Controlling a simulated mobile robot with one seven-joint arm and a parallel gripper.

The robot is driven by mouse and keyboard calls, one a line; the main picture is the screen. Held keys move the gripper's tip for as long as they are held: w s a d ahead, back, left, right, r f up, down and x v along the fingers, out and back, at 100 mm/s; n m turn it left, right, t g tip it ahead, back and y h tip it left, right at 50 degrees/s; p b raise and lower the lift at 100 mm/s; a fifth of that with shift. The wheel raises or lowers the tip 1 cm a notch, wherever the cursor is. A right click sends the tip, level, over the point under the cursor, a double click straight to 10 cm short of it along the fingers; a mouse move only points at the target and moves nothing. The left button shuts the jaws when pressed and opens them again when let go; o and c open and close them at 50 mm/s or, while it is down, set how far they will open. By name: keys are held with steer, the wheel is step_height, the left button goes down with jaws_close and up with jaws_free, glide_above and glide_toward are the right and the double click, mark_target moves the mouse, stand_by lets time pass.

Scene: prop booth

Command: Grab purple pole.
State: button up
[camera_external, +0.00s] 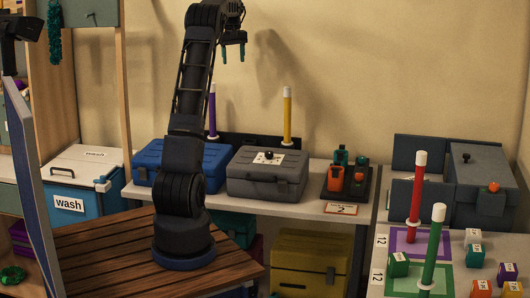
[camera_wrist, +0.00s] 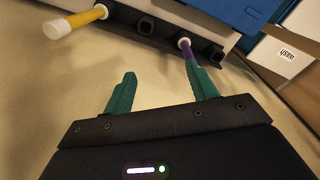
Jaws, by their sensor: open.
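The purple pole (camera_external: 212,112) stands upright with a white cap, behind the blue case on the back counter. In the wrist view the purple pole (camera_wrist: 187,51) shows just past the tip of the right finger, which hides part of it. A white ring is at its base, at a black holder. My gripper (camera_external: 234,57) hangs above and a little right of the pole in the external view, with its teal fingers pointing down. In the wrist view my gripper (camera_wrist: 159,69) is open, with nothing between the fingers.
A yellow pole (camera_external: 287,118) stands right of the purple one in the same black holder (camera_wrist: 148,25). The blue case (camera_external: 176,163) and a grey case (camera_external: 267,178) sit in front. Red (camera_external: 418,190) and green (camera_external: 433,245) poles stand at right.

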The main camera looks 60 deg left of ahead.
steer(key=s+a+f, duration=0.1)
steer(key=a+f, duration=0.1)
steer(key=a, duration=0.2)
steer(key=s+a+f+n, duration=0.1)
steer(key=a+f, duration=0.1)
steer(key=a, duration=0.2)
steer(key=s+a+f+n, duration=0.1)
steer(key=s+a+f, duration=0.1)
steer(key=a, duration=0.1)
steer(key=shift+s+a+f, duration=0.1)
steer(key=shift+a, duration=0.3)
steer(key=shift+s+a+f, duration=0.1)
steer(key=shift+a+f, duration=0.1)
steer(key=shift+f, duration=0.05)
step_height(320, 180, down, 10)
steer(key=shift+f, duration=0.25)
jaws_close()
